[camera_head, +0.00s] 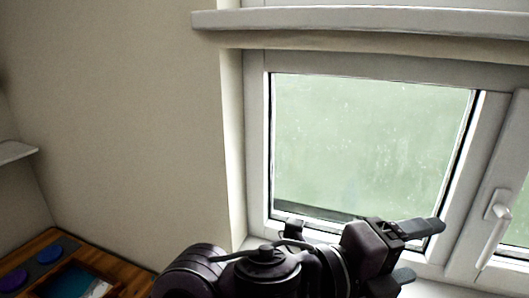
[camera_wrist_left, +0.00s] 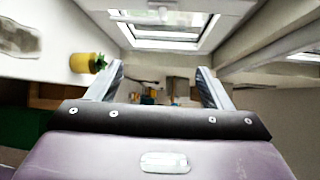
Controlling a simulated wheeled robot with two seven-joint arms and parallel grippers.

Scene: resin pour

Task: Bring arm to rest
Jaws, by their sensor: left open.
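My left gripper (camera_head: 418,252) is raised in front of the window at the lower right of the head view, its fingers pointing right. Its two fingers are apart with nothing between them. In the left wrist view the open left gripper (camera_wrist_left: 158,80) shows both fingers, with a blurred far background between them. My right gripper is in neither view.
A window (camera_head: 370,145) with a white handle (camera_head: 492,228) is behind the arm. A wooden table (camera_head: 110,268) with blue round pieces (camera_head: 48,254) is at the lower left. A shelf (camera_head: 15,151) juts from the left wall. A yellow pot (camera_wrist_left: 82,63) shows in the wrist view.

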